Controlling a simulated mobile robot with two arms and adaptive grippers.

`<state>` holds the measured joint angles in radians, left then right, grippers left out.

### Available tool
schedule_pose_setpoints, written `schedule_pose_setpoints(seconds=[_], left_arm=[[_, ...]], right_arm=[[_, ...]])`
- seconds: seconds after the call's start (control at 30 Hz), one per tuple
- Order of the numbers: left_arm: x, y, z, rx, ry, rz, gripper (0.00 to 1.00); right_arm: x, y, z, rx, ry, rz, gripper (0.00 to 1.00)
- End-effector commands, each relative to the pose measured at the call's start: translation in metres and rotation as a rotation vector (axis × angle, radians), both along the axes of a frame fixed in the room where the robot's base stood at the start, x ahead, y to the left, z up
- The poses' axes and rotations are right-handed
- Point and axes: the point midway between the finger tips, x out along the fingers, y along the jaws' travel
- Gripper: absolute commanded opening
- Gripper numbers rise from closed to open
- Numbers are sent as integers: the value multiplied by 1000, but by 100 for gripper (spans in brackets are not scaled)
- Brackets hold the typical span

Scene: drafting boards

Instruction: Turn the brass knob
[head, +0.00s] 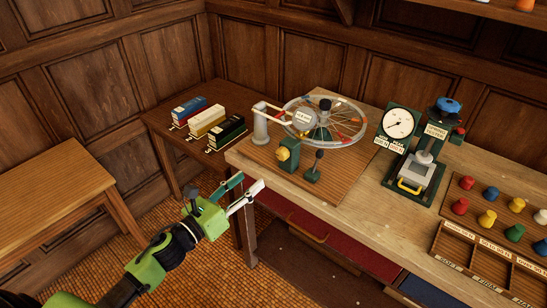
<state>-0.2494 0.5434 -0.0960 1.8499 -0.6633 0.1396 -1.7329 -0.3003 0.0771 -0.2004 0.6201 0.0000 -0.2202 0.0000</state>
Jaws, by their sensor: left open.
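The brass knob (283,154) is a small yellow knob on the face of a green block, which stands on a wooden base board at the left end of the workbench. My left gripper (251,180) is green and black with one green and one white finger. It is open and empty, in front of the bench's left end, to the lower left of the knob and apart from it. My right gripper is not in view.
A spoked wheel (345,124) stands behind the knob, and a dark-topped green lever (314,168) stands close to its right. A gauge (398,122) and a press (420,170) are further right. Several boxes lie on the side table (160,126). Coloured pegs fill a board (460,188) at right.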

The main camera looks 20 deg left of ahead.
Motion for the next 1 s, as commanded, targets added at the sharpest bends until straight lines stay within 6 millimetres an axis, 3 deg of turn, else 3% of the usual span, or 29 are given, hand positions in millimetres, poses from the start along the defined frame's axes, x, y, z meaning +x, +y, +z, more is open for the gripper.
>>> schedule_pose_setpoints(seconds=[0.17, 0.63, 1.0], left_arm=[[22, -7, 3, -4, 0, 2, 45], [105, -38, 2, -7, 3, 3, 45], [127, -46, -1, -8, 6, 2, 45]], right_arm=[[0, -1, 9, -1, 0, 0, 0], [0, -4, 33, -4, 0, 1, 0], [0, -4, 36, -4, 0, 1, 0]])
